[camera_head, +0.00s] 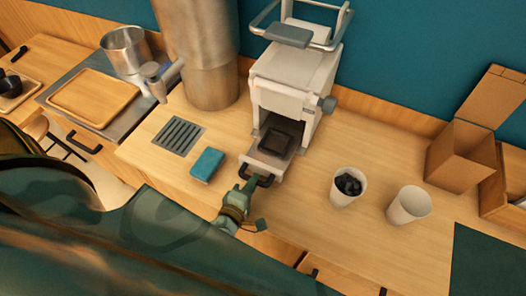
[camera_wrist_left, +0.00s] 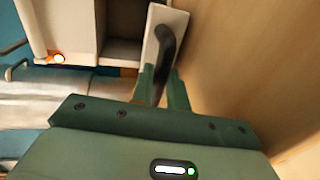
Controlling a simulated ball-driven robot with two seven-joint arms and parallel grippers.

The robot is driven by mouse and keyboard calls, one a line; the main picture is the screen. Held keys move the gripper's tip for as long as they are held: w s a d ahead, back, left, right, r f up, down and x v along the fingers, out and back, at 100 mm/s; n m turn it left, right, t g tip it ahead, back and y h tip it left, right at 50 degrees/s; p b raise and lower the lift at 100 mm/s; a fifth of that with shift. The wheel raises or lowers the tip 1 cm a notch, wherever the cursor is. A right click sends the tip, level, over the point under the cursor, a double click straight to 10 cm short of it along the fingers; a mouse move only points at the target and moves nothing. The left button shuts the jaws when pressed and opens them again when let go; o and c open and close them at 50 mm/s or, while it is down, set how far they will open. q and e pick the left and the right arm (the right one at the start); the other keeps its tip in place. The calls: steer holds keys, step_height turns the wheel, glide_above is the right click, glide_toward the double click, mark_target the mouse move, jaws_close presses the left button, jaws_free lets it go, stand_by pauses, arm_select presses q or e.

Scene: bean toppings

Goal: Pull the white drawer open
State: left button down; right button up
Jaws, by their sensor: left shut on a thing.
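The white drawer (camera_head: 262,164) sticks out of the front of the white machine (camera_head: 295,80), so it stands at least partly open. A dark square thing (camera_head: 276,140) shows inside the machine's opening, above or in the drawer. The drawer has a dark handle (camera_head: 263,181) on its front. My left gripper (camera_head: 245,188) is at this handle, closed on its left part. In the left wrist view the gripper's green fingers (camera_wrist_left: 160,88) are on either side of the dark handle (camera_wrist_left: 166,48), against the white drawer front (camera_wrist_left: 152,28). My right gripper is not in view.
A blue sponge-like block (camera_head: 207,165) and a dark grate (camera_head: 179,136) lie left of the drawer. A white cup with dark pieces (camera_head: 342,198) and another white cup (camera_head: 409,205) stand to its right. Cardboard boxes (camera_head: 461,154) stand far right. My left arm covers the lower left.

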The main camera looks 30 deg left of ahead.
arm_select(q)
steer(key=f+p+v, duration=0.1)
steer(key=f+v, duration=0.1)
steer(key=v, duration=0.8)
steer(key=shift+s, duration=0.6)
steer(key=shift+d+f, duration=0.1)
steer(key=c, duration=1.4)
jaws_free()
steer(key=b+v, duration=0.1)
steer(key=v, duration=1.5)
steer(key=shift+s, duration=0.15)
